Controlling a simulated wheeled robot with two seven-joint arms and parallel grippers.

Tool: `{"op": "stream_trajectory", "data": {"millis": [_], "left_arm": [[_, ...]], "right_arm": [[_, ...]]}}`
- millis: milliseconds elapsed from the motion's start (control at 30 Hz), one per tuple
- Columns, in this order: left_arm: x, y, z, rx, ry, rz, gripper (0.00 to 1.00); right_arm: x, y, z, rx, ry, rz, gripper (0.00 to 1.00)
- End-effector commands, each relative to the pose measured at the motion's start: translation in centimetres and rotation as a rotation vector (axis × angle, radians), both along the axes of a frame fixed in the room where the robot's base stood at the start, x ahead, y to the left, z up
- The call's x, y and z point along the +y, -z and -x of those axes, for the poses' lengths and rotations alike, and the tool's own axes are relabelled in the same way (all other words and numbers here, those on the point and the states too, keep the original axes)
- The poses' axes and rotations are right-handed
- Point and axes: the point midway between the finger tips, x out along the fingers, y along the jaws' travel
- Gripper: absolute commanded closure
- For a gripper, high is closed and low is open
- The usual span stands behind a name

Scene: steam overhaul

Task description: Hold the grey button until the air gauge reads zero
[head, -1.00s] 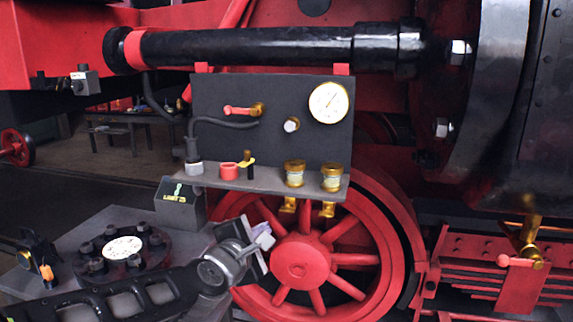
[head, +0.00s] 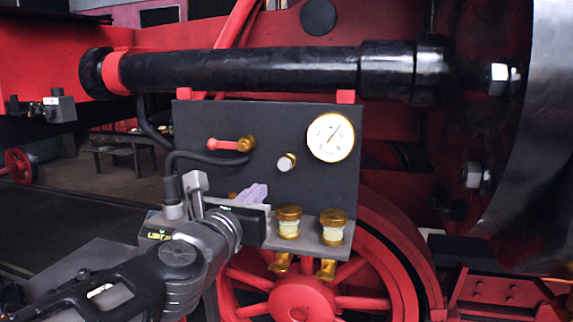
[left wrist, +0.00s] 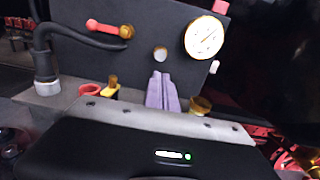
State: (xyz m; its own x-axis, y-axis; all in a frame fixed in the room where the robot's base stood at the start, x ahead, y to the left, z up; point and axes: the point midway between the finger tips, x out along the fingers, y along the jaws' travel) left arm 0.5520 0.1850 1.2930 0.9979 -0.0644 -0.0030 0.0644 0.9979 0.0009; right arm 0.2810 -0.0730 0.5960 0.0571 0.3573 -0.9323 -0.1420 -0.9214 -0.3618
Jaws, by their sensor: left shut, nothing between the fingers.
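A red-handled valve (head: 232,145) is left of the button. Two brass-capped jars (head: 289,222) (head: 333,227) stand on the shelf below. A black hose (head: 205,156) runs along the panel.

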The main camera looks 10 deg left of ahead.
Motion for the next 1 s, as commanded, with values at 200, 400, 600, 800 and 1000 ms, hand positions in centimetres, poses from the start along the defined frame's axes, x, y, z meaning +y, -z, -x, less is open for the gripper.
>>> {"op": "stream_trajectory", "data": {"millis": [200, 400, 600, 800, 1000], "left_arm": [[0.0, 0.0, 0.0, 0.0, 0.0, 0.003, 1.0], [0.0, 0.0, -0.1, 0.0, 0.0, 0.002, 1.0], [-0.1, 0.1, -1.4, 0.002, 0.0, 0.002, 1.0], [-0.3, 0.1, -4.6, 0.004, 0.001, 0.001, 1.0], [-0.6, 0.0, -8.7, 0.004, 0.001, 0.002, 1.0]], "right_arm": [[0.0, 0.0, 0.1, 0.002, -0.001, 0.0, 0.64], [0.0, 0.0, 0.1, 0.001, 0.0, 0.0, 0.64], [0.0, 0.0, 0.1, 0.001, 0.0, 0.0, 0.64], [0.0, -0.3, 0.0, 0.001, 0.0, 0.0, 0.64], [0.0, -1.1, 0.1, 0.001, 0.0, 0.0, 0.64]]}}
